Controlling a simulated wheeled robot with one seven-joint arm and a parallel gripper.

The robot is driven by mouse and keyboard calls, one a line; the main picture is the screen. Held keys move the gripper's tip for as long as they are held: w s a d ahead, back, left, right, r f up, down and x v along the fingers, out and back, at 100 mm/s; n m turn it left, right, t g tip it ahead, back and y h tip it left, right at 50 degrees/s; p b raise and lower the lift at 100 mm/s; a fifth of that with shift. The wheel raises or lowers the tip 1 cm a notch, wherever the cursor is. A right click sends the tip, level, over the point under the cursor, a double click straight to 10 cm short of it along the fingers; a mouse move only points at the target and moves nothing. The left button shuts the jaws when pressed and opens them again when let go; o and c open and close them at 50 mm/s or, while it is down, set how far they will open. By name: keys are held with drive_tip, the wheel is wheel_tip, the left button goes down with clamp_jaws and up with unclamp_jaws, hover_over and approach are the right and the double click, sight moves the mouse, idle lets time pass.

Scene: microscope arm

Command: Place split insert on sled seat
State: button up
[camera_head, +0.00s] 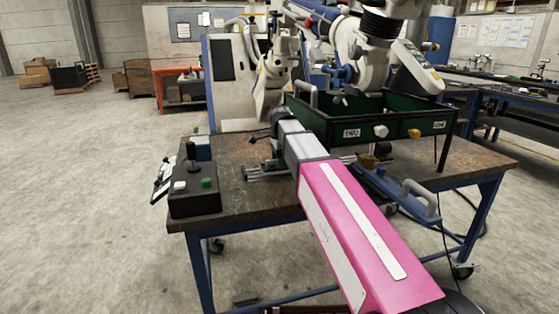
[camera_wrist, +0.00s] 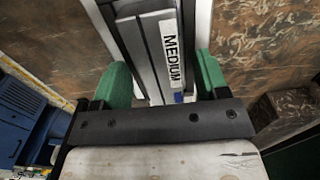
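In the wrist view my gripper (camera_wrist: 164,76) has two green fingers well apart, one on each side of a long dark grey piece (camera_wrist: 146,45). That piece carries a white label reading MEDIUM, and light strips show along both its sides. The fingers appear open around it, with a narrow gap on the left; contact is not clear. I cannot tell whether this piece is the split insert. In the head view my pink and grey arm reaches over the workbench (camera_head: 240,153) and hides the gripper. I cannot clearly make out the sled seat.
A dark control box (camera_head: 195,199) with a lever sits at the front left corner. Low metal rails (camera_head: 266,173) lie beside my arm. A large white machine (camera_head: 376,73) overhangs the tray.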

wheel_tip(320, 180, up, 12)
drive_tip(key=shift+r, duration=0.15)
idle(0.6)
